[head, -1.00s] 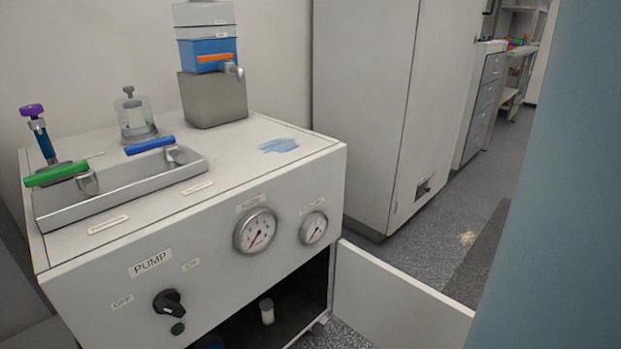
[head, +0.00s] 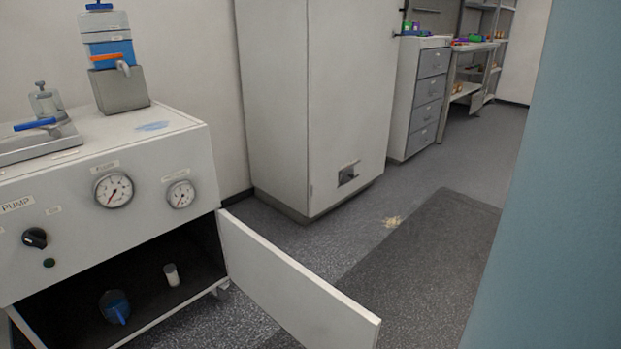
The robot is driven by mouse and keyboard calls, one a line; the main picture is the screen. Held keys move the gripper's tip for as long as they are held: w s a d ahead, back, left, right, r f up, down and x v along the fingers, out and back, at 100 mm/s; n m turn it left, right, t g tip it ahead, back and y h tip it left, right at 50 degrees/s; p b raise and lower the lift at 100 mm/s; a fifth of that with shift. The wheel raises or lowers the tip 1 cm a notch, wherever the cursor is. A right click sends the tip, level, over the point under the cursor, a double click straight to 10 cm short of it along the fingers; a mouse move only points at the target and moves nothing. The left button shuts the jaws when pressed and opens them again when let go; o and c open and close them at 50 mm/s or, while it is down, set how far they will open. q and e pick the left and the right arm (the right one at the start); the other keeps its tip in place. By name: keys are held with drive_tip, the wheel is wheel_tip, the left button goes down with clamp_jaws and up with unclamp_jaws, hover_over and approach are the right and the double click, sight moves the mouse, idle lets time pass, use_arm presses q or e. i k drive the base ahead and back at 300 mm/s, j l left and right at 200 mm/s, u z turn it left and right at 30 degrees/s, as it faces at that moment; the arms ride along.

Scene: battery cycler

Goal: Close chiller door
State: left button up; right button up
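The chiller is a white cabinet (head: 148,209) at the left, with a pump knob and two gauges on its front. Its door (head: 290,287) is a white panel hinged at the right side of the lower opening. The door stands wide open, swung out toward the lower right. Neither of my grippers is in view.
A tall white cabinet (head: 280,105) stands behind the chiller door. A drawer unit (head: 428,100) and shelves are farther back. A dark mat (head: 430,262) lies on the floor. A blue-grey surface (head: 555,200) blocks the right side.

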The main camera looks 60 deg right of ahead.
sight(320, 316)
drive_tip(key=k+l, duration=0.25)
drive_tip(key=l, duration=0.2)
drive_tip(key=k+l, duration=0.25)
drive_tip(key=l, duration=0.2)
drive_tip(key=k+l, duration=0.25)
drive_tip(key=l, duration=0.2)
drive_tip(key=k+l, duration=0.1)
drive_tip(key=l, duration=0.4)
drive_tip(key=k+l, duration=0.1)
drive_tip(key=l, duration=0.45)
drive_tip(key=k+l, duration=0.1)
drive_tip(key=l, duration=0.4)
drive_tip(key=i, duration=0.55)
